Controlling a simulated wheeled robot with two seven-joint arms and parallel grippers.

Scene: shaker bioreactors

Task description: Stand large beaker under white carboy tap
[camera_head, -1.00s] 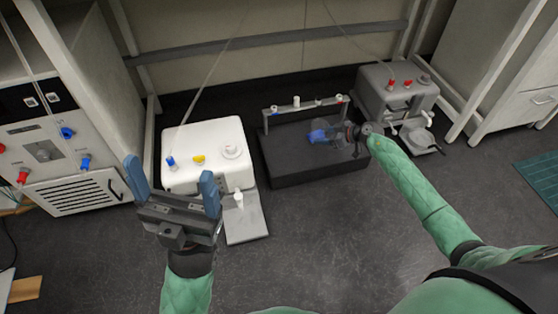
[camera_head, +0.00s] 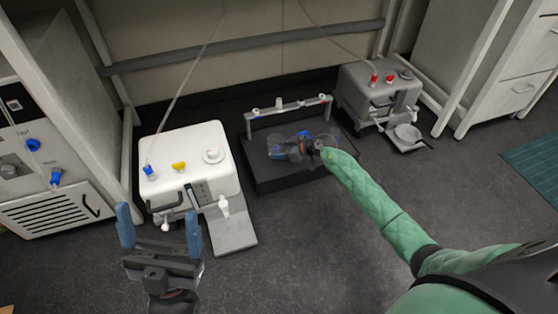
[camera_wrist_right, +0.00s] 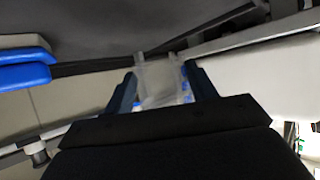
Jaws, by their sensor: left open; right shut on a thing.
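The white carboy (camera_head: 190,170) stands at the left of the head view, its white tap (camera_head: 223,206) facing front over a pale flat plate (camera_head: 234,235). My right gripper (camera_head: 290,148) is over the dark tray, shut on a clear vessel. The wrist view shows this vessel, apparently the large beaker (camera_wrist_right: 158,85), between the blue fingers; its full shape is hard to make out. In the head view the gripper partly hides it, and I cannot tell whether it touches the tray. My left gripper (camera_head: 160,232) is open and empty in front of the white carboy.
The dark tray (camera_head: 275,182) has a rail with several small fittings (camera_head: 290,104) behind it. A control cabinet (camera_head: 50,170) is at far left. The front bench is mostly clear.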

